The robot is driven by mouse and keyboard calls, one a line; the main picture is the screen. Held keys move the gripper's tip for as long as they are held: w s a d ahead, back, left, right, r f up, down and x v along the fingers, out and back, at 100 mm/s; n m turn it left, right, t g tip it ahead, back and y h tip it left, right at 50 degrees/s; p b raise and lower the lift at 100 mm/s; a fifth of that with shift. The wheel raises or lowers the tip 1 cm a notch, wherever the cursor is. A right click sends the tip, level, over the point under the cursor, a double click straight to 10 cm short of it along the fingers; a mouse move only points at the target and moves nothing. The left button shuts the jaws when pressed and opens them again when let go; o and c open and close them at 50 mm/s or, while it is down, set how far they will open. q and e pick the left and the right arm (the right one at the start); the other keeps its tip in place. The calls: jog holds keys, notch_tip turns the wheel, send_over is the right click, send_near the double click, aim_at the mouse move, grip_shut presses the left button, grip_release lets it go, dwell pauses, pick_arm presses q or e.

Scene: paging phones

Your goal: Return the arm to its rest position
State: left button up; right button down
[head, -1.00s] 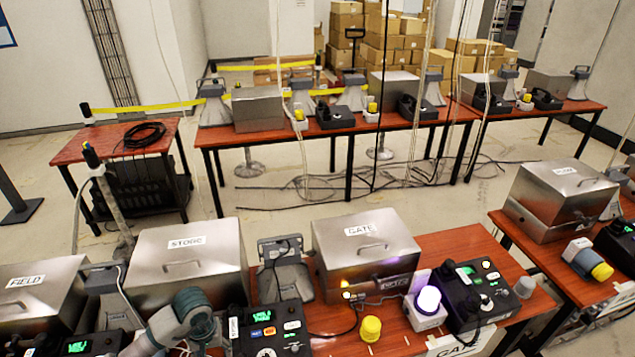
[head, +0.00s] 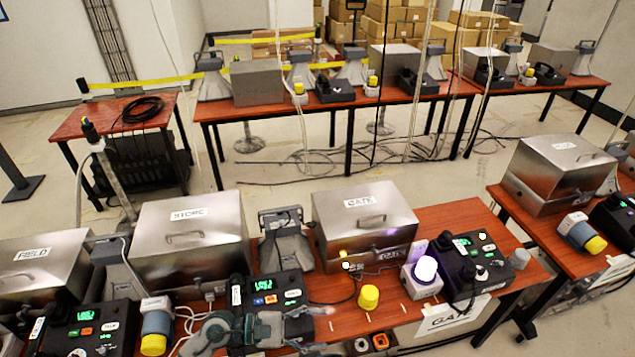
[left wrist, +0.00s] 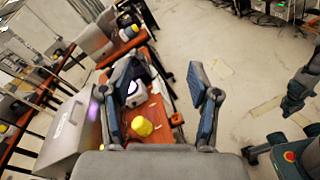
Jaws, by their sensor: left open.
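My left gripper (head: 306,326) is at the bottom of the head view, low over the front edge of the near table, pointing right. It is open and empty. In the left wrist view its two blue-padded fingers (left wrist: 165,100) stand well apart. Beyond them show a yellow knob (left wrist: 142,126) and a white box with a purple-lit lamp (left wrist: 134,92); neither is held. My right gripper cannot be made out in either view.
The near table (head: 440,225) carries steel boxes marked STORE (head: 188,240) and GATE (head: 365,220), black consoles (head: 268,297), a yellow knob (head: 368,297) and a lit lamp (head: 425,269). A far table (head: 330,113) stands behind.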

pick_arm(q)
jog(key=w+a+r+n+t+y, duration=0.2)
jog(key=w+a+r+n+t, duration=0.15)
jog(key=n+t, duration=0.75)
jog(key=w+a+r+n+t+y, duration=0.1)
jog(key=w+a+r+n+t, duration=0.35)
jog(key=n, duration=1.05)
jog(key=s+a+f+n+y, duration=0.1)
jog(key=a+f+n+y, duration=0.55)
jog(key=f+n, duration=0.35)
jog(key=a+f+n+y, duration=0.6)
jog(key=f+n+y, duration=0.15)
jog(key=n, duration=0.35)
jog(key=s+f+n+g, duration=0.5)
jog(key=s+f+g, duration=0.2)
jog(key=s+f, duration=0.3)
jog(key=s+f+n+g, duration=0.6)
jog(key=s+f, duration=0.1)
jog(key=s, duration=0.5)
notch_tip(320, 180, down, 27)
jog(key=s+g, duration=0.2)
jog(key=s+a+f+m, duration=0.1)
jog(key=s+a+f, duration=0.2)
jog(key=s+f, duration=1.2)
jog(key=shift+s+a+f, duration=0.2)
jog(key=shift+s+f, duration=0.05)
jog(key=shift+s, duration=0.85)
